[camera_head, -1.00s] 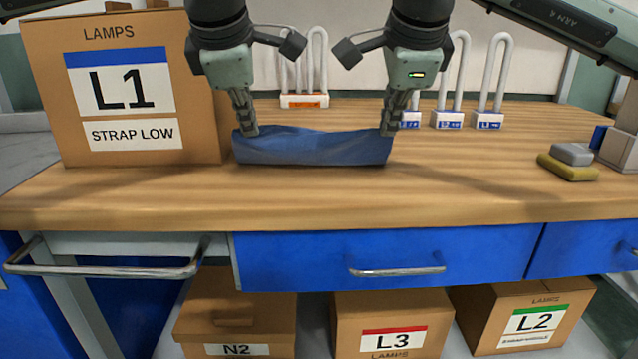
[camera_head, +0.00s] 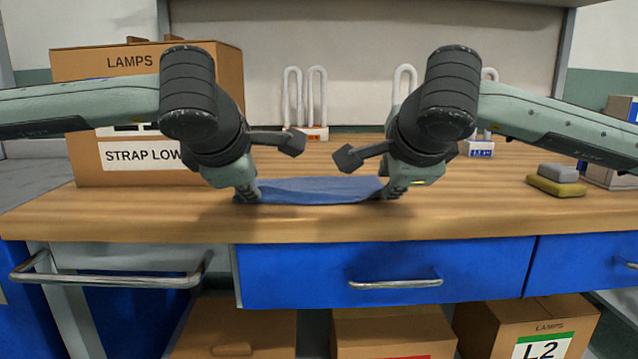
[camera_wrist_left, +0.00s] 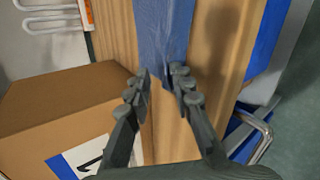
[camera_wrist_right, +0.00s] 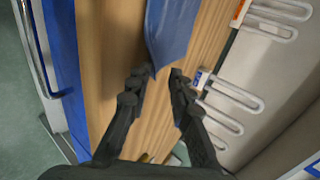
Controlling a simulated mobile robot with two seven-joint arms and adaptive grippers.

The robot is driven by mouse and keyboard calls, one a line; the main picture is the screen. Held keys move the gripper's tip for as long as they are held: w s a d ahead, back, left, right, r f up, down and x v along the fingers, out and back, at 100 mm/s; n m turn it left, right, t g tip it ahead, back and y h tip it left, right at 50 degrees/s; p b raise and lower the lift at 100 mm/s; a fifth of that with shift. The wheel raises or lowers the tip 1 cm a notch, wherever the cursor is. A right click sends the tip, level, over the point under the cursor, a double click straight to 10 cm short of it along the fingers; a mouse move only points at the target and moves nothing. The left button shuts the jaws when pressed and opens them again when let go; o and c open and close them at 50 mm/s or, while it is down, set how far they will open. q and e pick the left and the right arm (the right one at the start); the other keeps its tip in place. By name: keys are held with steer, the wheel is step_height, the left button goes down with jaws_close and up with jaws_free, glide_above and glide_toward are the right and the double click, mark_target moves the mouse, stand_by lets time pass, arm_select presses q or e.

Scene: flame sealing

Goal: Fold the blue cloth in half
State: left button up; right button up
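The blue cloth (camera_head: 318,191) lies as a long, low strip on the wooden table near its front edge. It also shows in the left wrist view (camera_wrist_left: 164,28) and the right wrist view (camera_wrist_right: 172,28). I cannot tell how its layers lie. My left gripper (camera_head: 247,194) is at its left end; in the left wrist view its fingers (camera_wrist_left: 161,73) stand apart, with the cloth's end at the tips. My right gripper (camera_head: 392,191) is at its right end; its fingers (camera_wrist_right: 158,73) are also apart, with a cloth corner by the tips.
A large lamp box (camera_head: 150,158) stands just behind my left gripper. White lamp tubes on bases (camera_head: 315,132) stand at the back. Grey and yellow sponges (camera_head: 557,180) lie at the right. A blue drawer (camera_head: 385,273) is below the front edge.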

arm_select(q)
steer(key=shift+o, duration=1.2)
arm_select(e)
steer(key=shift+o, duration=1.3)
arm_select(q)
steer(key=shift+r, duration=0.1)
arm_select(e)
steer(key=shift+r, duration=0.1)
